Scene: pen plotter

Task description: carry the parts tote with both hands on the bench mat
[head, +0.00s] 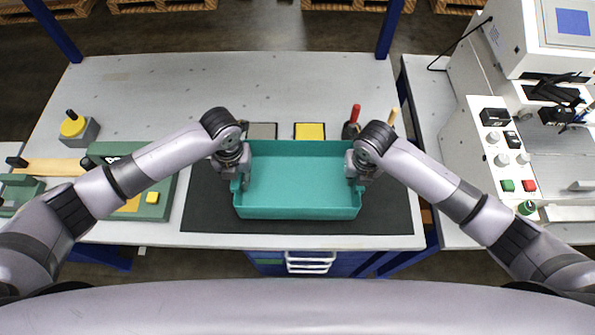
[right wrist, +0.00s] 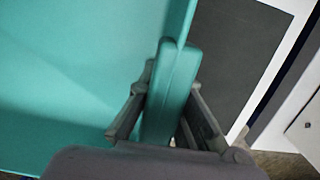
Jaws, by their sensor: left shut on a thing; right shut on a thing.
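The parts tote (head: 298,185) is a teal open box, seemingly empty, over the dark bench mat (head: 395,215). I cannot tell whether it rests on the mat or is just above it. My left gripper (head: 238,182) is shut on the tote's left side. My right gripper (head: 358,178) is shut on its right side. In the right wrist view my right gripper (right wrist: 165,115) has its fingers on both sides of a teal tote handle (right wrist: 172,90), with the dark mat (right wrist: 235,55) beyond. The left fingertips are partly hidden by the wrist.
Behind the tote are a grey pad (head: 262,131), a yellow pad (head: 310,131) and a cup with a red-handled tool (head: 353,120). A green fixture (head: 150,190) stands at the left. A white machine (head: 485,150) stands at the right. The back of the bench is clear.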

